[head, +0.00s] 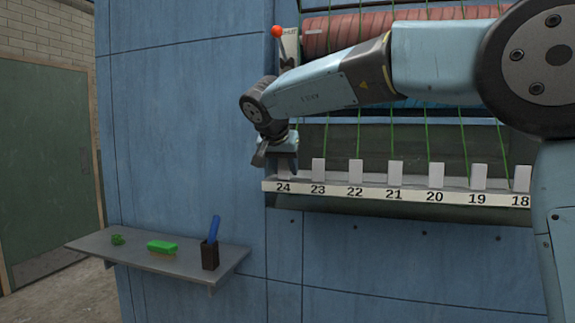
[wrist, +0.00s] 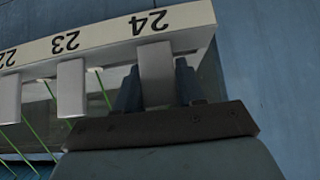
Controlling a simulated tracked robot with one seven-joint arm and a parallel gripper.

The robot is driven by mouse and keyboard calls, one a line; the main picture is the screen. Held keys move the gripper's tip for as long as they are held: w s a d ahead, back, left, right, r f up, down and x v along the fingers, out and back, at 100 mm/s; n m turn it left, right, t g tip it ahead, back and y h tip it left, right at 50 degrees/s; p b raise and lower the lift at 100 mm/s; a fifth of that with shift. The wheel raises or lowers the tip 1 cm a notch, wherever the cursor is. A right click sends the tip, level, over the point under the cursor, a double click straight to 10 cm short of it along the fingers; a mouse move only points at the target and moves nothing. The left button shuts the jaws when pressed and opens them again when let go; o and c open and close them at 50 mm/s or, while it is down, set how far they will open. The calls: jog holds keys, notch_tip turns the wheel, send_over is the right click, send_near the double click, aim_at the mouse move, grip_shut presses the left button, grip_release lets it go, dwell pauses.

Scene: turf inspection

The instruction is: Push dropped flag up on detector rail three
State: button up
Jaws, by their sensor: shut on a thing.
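The pale detector rail (head: 390,193) runs across the machine, with black numbers 24 to 18 from left to right. White flags stand above it, such as flag 23 (head: 318,169) and flag 22 (head: 355,171). My gripper (head: 284,162) is at the rail's left end, over number 24. In the wrist view, where the numbers appear upside down, my gripper (wrist: 158,88) has a finger on each side of flag 24 (wrist: 156,66) and is shut on it. Flag 23 (wrist: 71,88) stands free beside it. No rail number shows, and which flag is dropped cannot be told.
A lever with an orange knob (head: 278,31) rises above my wrist. Green threads (head: 428,140) run down behind the flags. At lower left, a grey shelf (head: 125,256) holds a green brush (head: 162,246), a dark cup (head: 209,255) with a blue tool, and a small green item (head: 117,239).

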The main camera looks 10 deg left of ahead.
jog(key=shift+r, duration=0.1)
dwell(0.3)
jog(key=o, duration=1)
jog(key=shift+c, duration=0.2)
jog(key=d+v, duration=0.1)
jog(key=v, duration=1.2)
jog(key=shift+s+a+r, duration=0.2)
jog(key=shift+a+r, duration=0.15)
jog(key=shift+a, duration=0.1)
